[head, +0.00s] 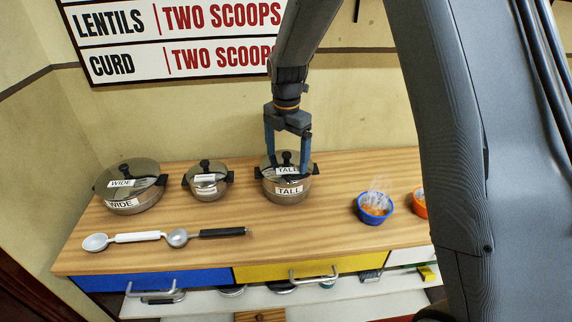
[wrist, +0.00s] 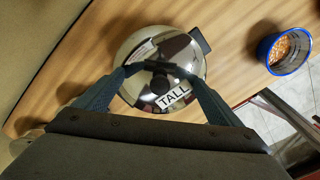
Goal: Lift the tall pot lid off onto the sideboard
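The tall pot (head: 288,191) stands on the wooden sideboard (head: 335,180), with a TALL label on its side. Its shiny lid (head: 268,170) sits on it, also labelled TALL, with a dark knob (head: 287,157) on top. The lid also shows in the wrist view (wrist: 135,50), its dark knob (wrist: 160,85) near the middle. My gripper (head: 288,166) is over the lid with its blue fingers spread on either side of the knob. In the wrist view the fingers (wrist: 160,72) are wide apart; whether the tips touch anything is unclear.
The wide pot (head: 130,200) and a smaller lidded pot (head: 208,190) stand to the left. Two ladles (head: 135,237) lie in front of them. A blue bowl (head: 375,213) and an orange bowl (head: 420,205) are to the right. Bare wood lies between the tall pot and the blue bowl.

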